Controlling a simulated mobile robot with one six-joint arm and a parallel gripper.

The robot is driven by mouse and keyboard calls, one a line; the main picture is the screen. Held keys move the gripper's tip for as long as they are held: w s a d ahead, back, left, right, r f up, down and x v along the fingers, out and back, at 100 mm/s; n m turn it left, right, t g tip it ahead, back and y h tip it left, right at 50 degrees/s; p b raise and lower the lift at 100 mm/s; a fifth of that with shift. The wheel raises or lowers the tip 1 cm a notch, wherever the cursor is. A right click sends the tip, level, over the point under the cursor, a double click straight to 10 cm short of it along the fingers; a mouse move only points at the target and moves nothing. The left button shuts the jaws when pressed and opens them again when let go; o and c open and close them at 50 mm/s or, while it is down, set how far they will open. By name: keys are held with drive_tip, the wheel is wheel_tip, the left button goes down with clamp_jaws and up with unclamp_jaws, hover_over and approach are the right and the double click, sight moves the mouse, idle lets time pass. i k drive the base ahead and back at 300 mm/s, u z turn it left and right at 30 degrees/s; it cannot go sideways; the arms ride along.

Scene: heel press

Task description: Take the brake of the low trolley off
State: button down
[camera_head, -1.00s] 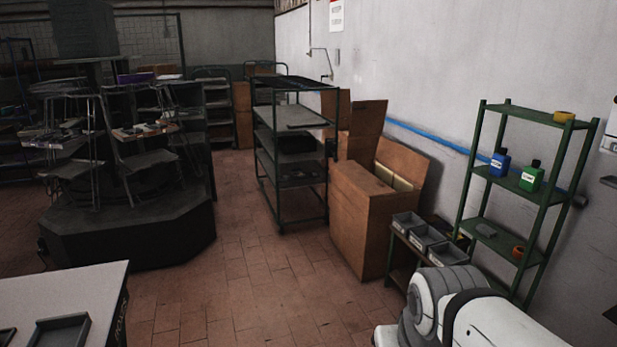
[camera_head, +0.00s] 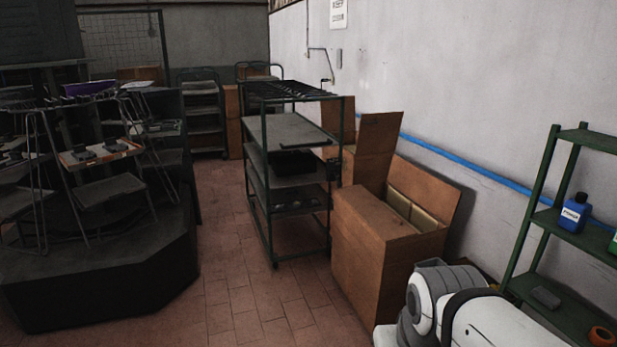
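I cannot make out a low trolley or its brake in view. The nearest wheeled-looking thing is a tall dark green shelf rack (camera_head: 290,175) in the middle, with several shelves; its feet are too small to tell wheels or a brake. My gripper is not in view; only a white and grey part of my arm shows at the bottom right.
A large open cardboard box (camera_head: 385,225) stands right of the rack. A green shelf (camera_head: 548,175) with a blue bottle (camera_head: 575,212) is by the right wall. A dark octagonal platform (camera_head: 110,270) fills the left. Tiled floor (camera_head: 240,290) between platform and rack is clear.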

sight(338, 184)
drive_tip(key=u, duration=0.05)
drive_tip(key=i, duration=1.6)
drive_tip(key=u, duration=0.2)
drive_tip(key=i, duration=2.6)
drive_tip(key=u, duration=0.1)
